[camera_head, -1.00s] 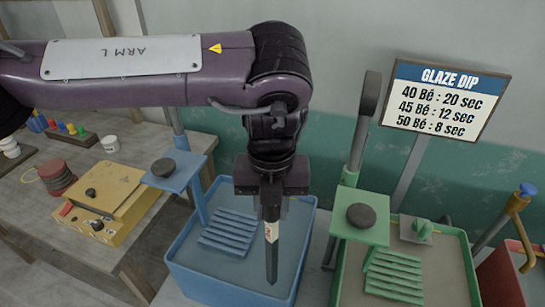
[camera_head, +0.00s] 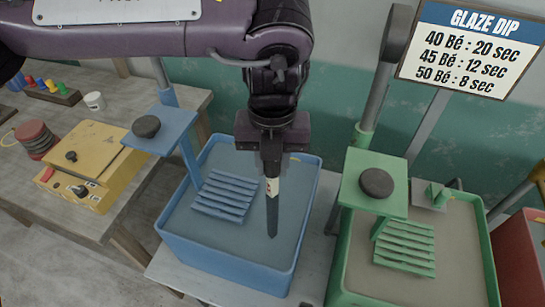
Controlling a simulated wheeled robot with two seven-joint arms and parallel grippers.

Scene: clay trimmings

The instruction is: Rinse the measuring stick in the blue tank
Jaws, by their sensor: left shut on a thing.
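My left gripper (camera_head: 272,150) points down over the blue tank (camera_head: 228,270) and is shut on the measuring stick (camera_head: 272,205). The stick is dark with a pale, red-marked band near the jaws, and hangs nearly upright. Its pointed lower end shows against the grey-blue liquid, right of the ribbed blue rack (camera_head: 225,197). I cannot tell whether the tip touches the liquid. The jaws hide the stick's upper end. My right gripper is not in view.
A green tank (camera_head: 345,270) with a raised green plate (camera_head: 375,183) stands close on the right. A blue plate (camera_head: 160,130) on a post rises at the blue tank's left. A yellow box (camera_head: 95,160) sits on the left table. A glaze dip sign (camera_head: 472,48) stands behind.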

